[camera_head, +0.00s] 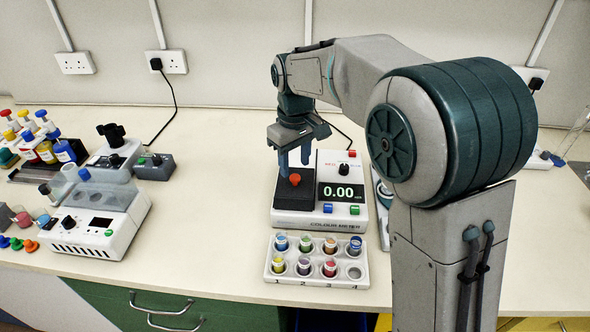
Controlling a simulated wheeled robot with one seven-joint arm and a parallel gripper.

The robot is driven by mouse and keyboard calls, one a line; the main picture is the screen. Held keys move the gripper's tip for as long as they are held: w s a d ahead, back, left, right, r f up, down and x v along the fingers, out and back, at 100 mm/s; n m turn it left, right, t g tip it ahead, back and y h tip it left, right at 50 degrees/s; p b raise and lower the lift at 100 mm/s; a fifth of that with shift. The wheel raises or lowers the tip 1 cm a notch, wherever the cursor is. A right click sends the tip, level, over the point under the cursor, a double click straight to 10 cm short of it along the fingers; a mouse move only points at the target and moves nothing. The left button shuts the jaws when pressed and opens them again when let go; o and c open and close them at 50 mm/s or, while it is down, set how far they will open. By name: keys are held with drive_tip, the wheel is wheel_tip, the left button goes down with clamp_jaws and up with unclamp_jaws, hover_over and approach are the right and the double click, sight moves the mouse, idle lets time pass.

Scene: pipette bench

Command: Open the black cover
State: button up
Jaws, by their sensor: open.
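The black cover (289,197) lies flat on the left part of the white colour meter (297,219). An orange-red knob (295,180) stands on the cover. The cover looks closed. My gripper (294,163) points down just above the knob, toward the back of the cover. Its blue-grey fingers are apart with nothing seen between them. I cannot tell whether a fingertip touches the knob or cover. The gripper hides part of the meter's back edge.
A rack (317,284) of several coloured vials stands in front of the meter. A white device (91,221) and coloured bottles (45,150) are at the left. My arm blocks the right side. Bench between the left device and meter is clear.

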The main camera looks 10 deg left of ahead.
sight(295, 176)
drive_tip(key=shift+f, duration=1.7)
